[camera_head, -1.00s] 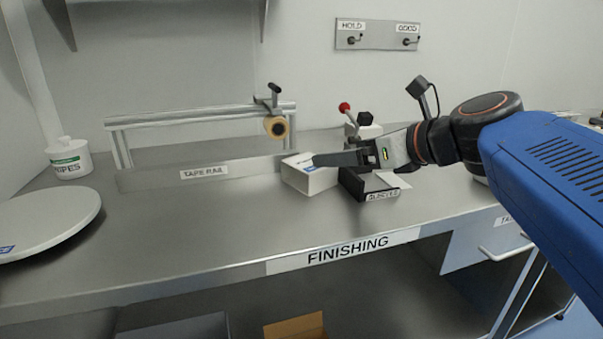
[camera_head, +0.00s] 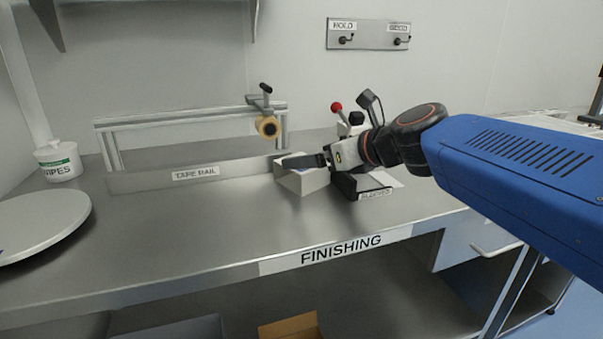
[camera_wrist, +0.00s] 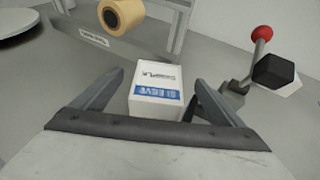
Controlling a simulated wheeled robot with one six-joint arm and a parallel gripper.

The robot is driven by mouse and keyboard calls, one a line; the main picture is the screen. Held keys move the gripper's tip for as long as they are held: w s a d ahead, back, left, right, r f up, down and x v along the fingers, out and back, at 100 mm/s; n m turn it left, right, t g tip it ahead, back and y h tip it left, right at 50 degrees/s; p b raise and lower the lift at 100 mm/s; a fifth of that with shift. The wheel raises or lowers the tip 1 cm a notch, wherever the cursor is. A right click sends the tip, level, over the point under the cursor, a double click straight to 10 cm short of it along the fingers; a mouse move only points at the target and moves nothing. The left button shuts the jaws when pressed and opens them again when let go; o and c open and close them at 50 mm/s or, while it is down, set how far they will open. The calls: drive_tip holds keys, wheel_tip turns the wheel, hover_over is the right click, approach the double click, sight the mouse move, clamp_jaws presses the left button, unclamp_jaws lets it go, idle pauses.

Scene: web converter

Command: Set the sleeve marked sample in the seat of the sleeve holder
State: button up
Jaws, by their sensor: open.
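The sleeve, a white box with a blue band and print (camera_wrist: 157,95), sits on the counter. In the wrist view it lies between and ahead of the two open fingers of my gripper (camera_wrist: 158,77), with a gap on both sides. In the head view my gripper (camera_head: 302,161) is over the white box (camera_head: 303,183), one dark finger crossing its top; I cannot tell whether it touches. A black tray-like fixture (camera_head: 352,188) with a small front label stands just right of the box, partly hidden by my gripper. I cannot tell whether this is the sleeve holder, and no seat shows clearly.
A red-knobbed lever (camera_head: 336,107) stands behind the black fixture, close to my wrist. The tape rail (camera_head: 140,181) with a tape roll (camera_head: 267,126) is behind and left. A round white plate (camera_head: 40,222) and wipes tub (camera_head: 59,162) are far left. The front counter is clear.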

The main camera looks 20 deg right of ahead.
drive_tip(key=shift+x, duration=2.65)
drive_tip(key=c, duration=1.2)
